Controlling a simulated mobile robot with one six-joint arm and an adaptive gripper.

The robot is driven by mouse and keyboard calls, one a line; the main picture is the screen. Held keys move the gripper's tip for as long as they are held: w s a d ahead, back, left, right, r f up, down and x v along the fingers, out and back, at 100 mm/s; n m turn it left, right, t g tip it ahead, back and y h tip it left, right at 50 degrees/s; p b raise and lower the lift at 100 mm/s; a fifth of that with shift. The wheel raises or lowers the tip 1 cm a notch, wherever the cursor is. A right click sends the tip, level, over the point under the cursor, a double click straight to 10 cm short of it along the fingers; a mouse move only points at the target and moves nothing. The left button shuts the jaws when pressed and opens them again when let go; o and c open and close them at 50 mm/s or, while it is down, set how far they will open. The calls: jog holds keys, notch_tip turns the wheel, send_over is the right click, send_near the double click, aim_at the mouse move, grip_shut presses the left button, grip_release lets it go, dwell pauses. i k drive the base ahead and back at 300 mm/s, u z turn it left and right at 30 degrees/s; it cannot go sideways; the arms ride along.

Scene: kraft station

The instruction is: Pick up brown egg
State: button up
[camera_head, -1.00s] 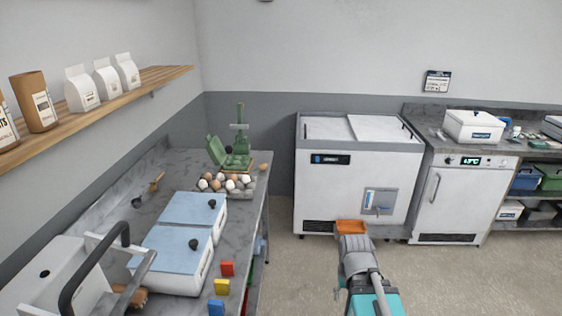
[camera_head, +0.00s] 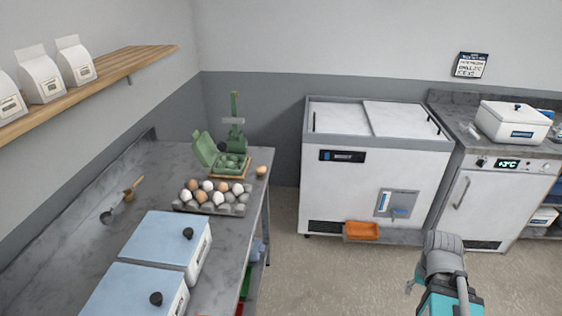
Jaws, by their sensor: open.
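A lone brown egg (camera_head: 261,171) lies on the grey marble-look counter (camera_head: 150,185), near its far right corner. It is just right of a green device (camera_head: 233,150) with an open lid and an upright post. In front of the device, a grey egg tray (camera_head: 238,209) holds several brown and white eggs. One of the brown eggs in the tray (camera_head: 207,186) is in the back row. Part of my arm shows at the lower right, over the floor and well away from the eggs. I cannot make out my gripper's fingers.
Two white boxes with blue lids (camera_head: 165,240) stand on the counter in front of the tray. A white chest freezer (camera_head: 370,170) and an orange bin (camera_head: 361,231) are to the right. Floor between is free.

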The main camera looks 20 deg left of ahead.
aim_at(261, 170)
jog(key=i, duration=0.8)
jog(key=u, duration=0.6)
jog(key=i, duration=0.85)
jog(key=u, duration=0.45)
jog(key=k, duration=0.95)
jog(key=u, duration=0.1)
jog(key=i, duration=0.45)
jog(key=u, duration=0.1)
